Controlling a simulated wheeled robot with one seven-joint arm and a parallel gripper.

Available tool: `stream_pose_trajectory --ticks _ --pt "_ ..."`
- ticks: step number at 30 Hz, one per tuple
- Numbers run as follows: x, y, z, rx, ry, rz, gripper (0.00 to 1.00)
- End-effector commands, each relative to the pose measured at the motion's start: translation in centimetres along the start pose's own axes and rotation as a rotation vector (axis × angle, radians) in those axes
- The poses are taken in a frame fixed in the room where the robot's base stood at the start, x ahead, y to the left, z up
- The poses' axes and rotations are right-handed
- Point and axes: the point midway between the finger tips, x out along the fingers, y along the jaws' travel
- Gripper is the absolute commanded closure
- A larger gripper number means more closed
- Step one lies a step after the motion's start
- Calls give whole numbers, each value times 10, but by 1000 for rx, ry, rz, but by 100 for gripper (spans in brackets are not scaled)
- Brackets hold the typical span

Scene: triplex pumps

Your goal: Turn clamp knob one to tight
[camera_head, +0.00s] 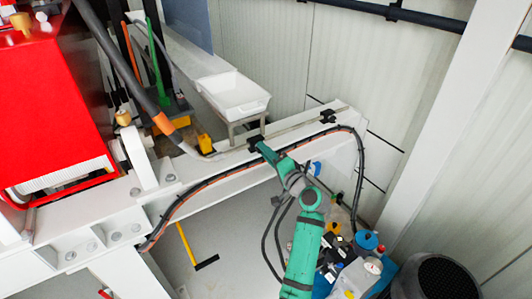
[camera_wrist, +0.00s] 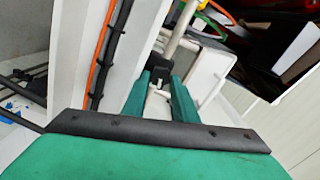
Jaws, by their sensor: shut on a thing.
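My gripper (camera_head: 263,148) is at the end of my green arm, at a black clamp (camera_head: 254,142) on the light rod along the white beam. In the wrist view, the two green fingers of my gripper (camera_wrist: 160,80) reach up to the black clamp (camera_wrist: 152,76). They are shut on its knob, which is mostly hidden between the fingertips. A second black clamp (camera_head: 327,116) sits further right on the same rod, apart from my gripper. The frames do not show how tight either knob is.
A white tray (camera_head: 233,97) stands just behind the beam (camera_head: 222,183). A black and orange hose (camera_head: 205,182) runs along the beam's front. A red machine (camera_head: 50,95) is at the left. Blue containers and a gauge (camera_head: 373,265) crowd the lower right.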

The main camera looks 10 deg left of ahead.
Motion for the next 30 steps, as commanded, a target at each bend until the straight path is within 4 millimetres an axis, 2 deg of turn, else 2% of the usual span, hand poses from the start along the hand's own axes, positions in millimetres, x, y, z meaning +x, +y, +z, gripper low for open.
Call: stream_pose_trajectory --ticks 6,13,30 --pt "0 2 1 155 -3 1 96" --pt "0 2 1 260 -2 2 96" --pt "0 3 1 310 -1 2 96"
